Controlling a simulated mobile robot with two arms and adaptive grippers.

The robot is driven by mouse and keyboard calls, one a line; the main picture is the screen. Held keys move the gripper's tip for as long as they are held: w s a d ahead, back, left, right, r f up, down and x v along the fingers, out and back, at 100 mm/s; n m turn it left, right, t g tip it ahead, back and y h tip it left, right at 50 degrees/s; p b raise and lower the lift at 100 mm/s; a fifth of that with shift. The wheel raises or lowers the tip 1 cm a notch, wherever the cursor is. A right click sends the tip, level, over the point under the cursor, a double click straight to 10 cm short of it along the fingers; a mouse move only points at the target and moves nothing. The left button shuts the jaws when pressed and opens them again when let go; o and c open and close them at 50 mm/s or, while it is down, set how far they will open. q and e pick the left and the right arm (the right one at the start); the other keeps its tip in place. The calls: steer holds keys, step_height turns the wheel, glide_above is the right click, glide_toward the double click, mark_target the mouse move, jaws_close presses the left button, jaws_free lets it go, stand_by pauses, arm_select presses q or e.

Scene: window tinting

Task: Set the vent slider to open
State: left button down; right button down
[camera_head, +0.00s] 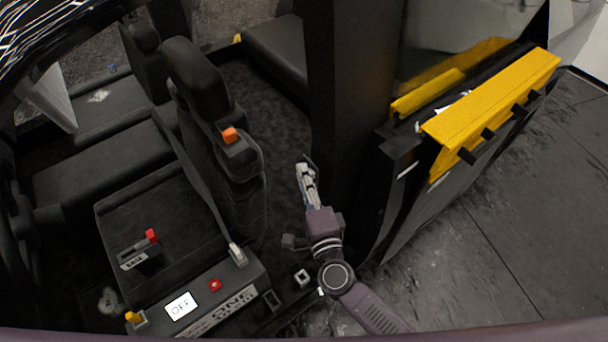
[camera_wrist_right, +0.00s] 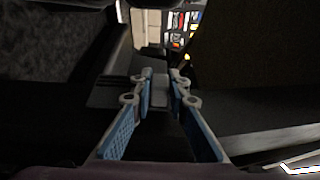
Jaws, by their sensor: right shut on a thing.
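My right gripper (camera_head: 306,170) reaches in beside the dark door pillar, over the dark floor. In the right wrist view its fingers (camera_wrist_right: 160,84) are shut on a small grey piece (camera_wrist_right: 159,96). A dark flat plate (camera_wrist_right: 108,93) lies beside it. The piece looks like a slider knob, but I cannot read a label or tell its position as open or closed. In the head view the fingers hide it. My left gripper is not in view.
A console with an "OFF" display (camera_head: 181,306), a red button (camera_head: 215,285) and a grey lever (camera_head: 237,255) stands at the lower left. A red-knobbed slider (camera_head: 151,237) lies on the seat. The open door with a yellow panel (camera_head: 490,100) is to the right.

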steer(key=shift+w+r, duration=0.1)
steer(key=shift+r, duration=0.15)
steer(key=c, duration=1.8)
jaws_free()
steer(key=shift+r, duration=0.1)
steer(key=shift+c, duration=0.2)
steer(key=shift+s+d+f, duration=0.1)
steer(key=shift+s+f, duration=0.1)
steer(key=shift+s, duration=0.1)
steer(key=v, duration=1.1)
steer(key=shift+s, duration=0.3)
